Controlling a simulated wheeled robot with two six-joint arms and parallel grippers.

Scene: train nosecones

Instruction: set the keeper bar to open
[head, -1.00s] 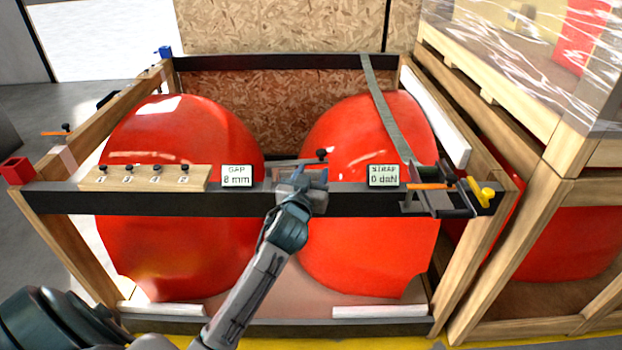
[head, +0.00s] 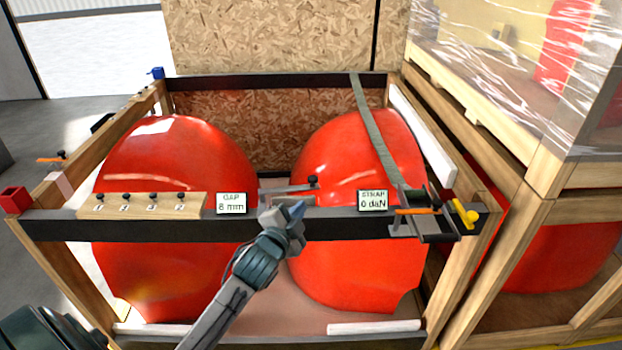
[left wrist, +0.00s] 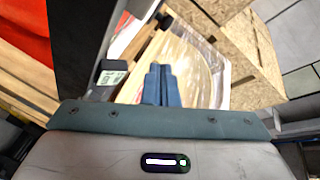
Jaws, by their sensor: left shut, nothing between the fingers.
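A thin grey bar (head: 284,189) with a black knob (head: 312,180) at its right end lies just behind the black front beam (head: 330,227), between two red nosecones; it appears to be the keeper bar. It lies roughly along the beam, and its lower edge is partly hidden. My left gripper (head: 295,211) is at the beam just below the bar, its fingers shut and empty. I cannot tell whether it touches the beam. The shut blue fingers also show in the left wrist view (left wrist: 161,84). My right gripper is not in view.
The gap sign (head: 231,203) reads 8 mm and the strap sign (head: 373,200) reads 0 daN. A wooden block with several numbered knobs (head: 140,206) is on the left. A strap ratchet with an orange handle (head: 417,211) and a yellow knob (head: 466,213) are on the right.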

